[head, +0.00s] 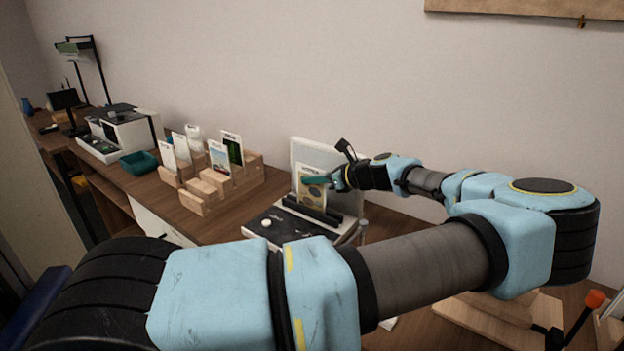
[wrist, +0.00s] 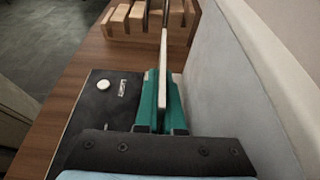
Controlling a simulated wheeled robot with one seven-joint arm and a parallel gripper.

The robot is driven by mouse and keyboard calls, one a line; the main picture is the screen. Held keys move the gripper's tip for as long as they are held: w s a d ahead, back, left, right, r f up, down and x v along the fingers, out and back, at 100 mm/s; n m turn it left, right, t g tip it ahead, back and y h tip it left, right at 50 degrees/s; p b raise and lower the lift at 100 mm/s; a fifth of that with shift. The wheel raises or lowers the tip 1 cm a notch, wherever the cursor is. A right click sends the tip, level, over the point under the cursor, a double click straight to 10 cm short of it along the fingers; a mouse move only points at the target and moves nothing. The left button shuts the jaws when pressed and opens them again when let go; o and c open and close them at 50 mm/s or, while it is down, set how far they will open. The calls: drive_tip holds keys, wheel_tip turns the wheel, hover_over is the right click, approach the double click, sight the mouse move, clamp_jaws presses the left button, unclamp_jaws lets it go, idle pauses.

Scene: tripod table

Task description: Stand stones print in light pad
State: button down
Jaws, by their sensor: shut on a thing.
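The stones print (head: 311,196) is a pale card with a yellowish picture of rounded shapes. It stands upright in front of the light pad's white panel (head: 325,153). My gripper (head: 318,181) has teal fingers shut on the print from the right. In the wrist view the print (wrist: 163,62) shows edge-on between the fingers (wrist: 163,92). The light pad has a black base (head: 283,240) with a white knob (head: 266,223) and dark bars across the panel's foot. The print's lower edge is close to these bars; I cannot tell whether it sits in the slot.
Wooden stepped racks (head: 212,187) with several upright cards stand left of the light pad. A teal tray (head: 139,163) and a white machine (head: 122,130) are farther left. The wall runs close behind. A wooden stand (head: 490,325) is at the lower right.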

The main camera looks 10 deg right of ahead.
drive_tip(key=c, duration=1)
unclamp_jaws()
drive_tip(key=shift+o, duration=0.2)
drive_tip(key=shift+s+d, duration=0.1)
drive_tip(key=b+v, duration=0.3)
drive_tip(key=v, duration=0.7)
drive_tip(key=shift+s+d, duration=0.2)
drive_tip(key=shift+r, duration=0.15)
wheel_tip(320, 180, up, 9)
drive_tip(key=p, duration=0.8)
